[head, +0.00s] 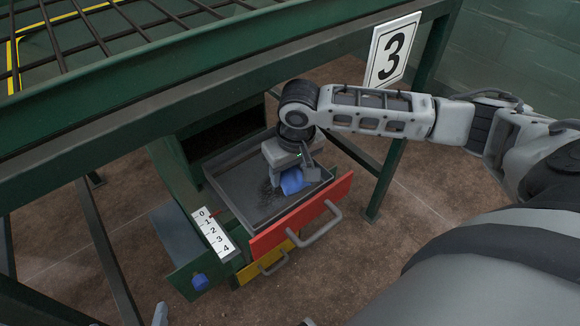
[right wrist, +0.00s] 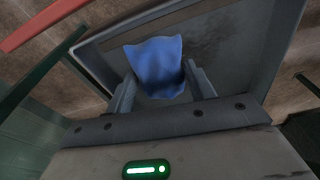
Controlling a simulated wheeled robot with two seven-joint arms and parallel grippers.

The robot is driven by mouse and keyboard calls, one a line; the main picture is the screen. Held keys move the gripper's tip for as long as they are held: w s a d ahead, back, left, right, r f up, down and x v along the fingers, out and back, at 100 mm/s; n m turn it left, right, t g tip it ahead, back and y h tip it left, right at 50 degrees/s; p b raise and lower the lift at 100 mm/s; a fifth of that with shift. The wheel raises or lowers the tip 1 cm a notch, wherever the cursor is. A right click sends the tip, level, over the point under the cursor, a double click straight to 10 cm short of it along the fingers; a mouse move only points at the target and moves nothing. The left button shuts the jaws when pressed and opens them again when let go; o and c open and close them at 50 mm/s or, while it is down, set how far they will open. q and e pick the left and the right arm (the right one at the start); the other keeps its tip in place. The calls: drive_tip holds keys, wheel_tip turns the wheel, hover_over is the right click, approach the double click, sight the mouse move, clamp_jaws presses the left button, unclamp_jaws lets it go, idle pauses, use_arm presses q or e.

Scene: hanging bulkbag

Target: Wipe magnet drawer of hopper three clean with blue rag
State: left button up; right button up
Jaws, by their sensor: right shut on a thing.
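The magnet drawer (head: 232,187) of hopper three is pulled out, a grey tray behind a red front (head: 302,215) with a grey handle. Dark specks lie on its floor around the rag, and a dark smear shows in the right wrist view. My right gripper (head: 289,172) reaches down into the tray and is shut on the blue rag (head: 292,181). The rag also shows between the fingers in the right wrist view (right wrist: 155,67). Whether the rag touches the tray floor is hard to tell. My left gripper is not clearly in view.
A sign with the number 3 (head: 391,50) hangs on the green frame at upper right. A yellow drawer front (head: 265,262) sits below the red one. A white 0 to 4 scale (head: 215,234) and a blue knob (head: 199,282) are at left. A green beam (head: 200,85) crosses above.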

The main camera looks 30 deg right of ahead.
drive_tip(key=shift+f, duration=0.3)
drive_tip(key=shift+f, duration=0.25)
